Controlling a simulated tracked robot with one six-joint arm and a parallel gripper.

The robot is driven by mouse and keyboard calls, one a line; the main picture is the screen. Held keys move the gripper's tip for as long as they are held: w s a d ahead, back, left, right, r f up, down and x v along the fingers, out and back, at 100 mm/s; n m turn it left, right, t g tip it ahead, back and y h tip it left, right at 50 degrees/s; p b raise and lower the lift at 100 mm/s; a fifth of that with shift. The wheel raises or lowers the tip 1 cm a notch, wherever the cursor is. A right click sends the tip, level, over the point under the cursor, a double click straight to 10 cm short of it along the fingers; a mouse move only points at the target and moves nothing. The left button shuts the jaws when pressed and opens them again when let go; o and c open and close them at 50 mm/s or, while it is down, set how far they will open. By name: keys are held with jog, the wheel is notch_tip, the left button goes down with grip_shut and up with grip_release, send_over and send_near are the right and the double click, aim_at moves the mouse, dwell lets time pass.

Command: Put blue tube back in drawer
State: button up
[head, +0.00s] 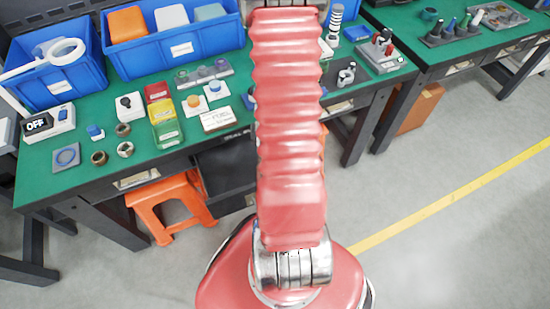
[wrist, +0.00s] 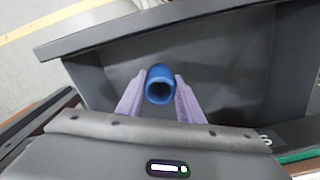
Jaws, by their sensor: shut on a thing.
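The blue tube (wrist: 160,84) is held between the two purple fingers of my gripper (wrist: 160,98) in the wrist view. Its open round end faces the camera. My gripper is shut on it. The dark grey drawer (wrist: 230,62) lies behind and around the tube in that view, pulled open. How high the tube is above the drawer floor, or whether it touches it, I cannot tell. In the head view the open drawer (head: 226,172) shows under the green table, left of my red arm. My gripper and the tube are hidden behind my arm there.
The green workbench (head: 75,185) carries blue bins (head: 180,52), red, yellow and green boxes (head: 162,112) and several small parts. An orange stool (head: 170,197) stands on the floor left of the drawer. The floor to the right is open, with a yellow line.

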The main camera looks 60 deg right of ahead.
jog(key=shift+f, duration=0.1)
jog(key=shift+f, duration=2)
jog(key=o, duration=1.1)
jog(key=shift+c, duration=0.2)
notch_tip(320, 180, up, 12)
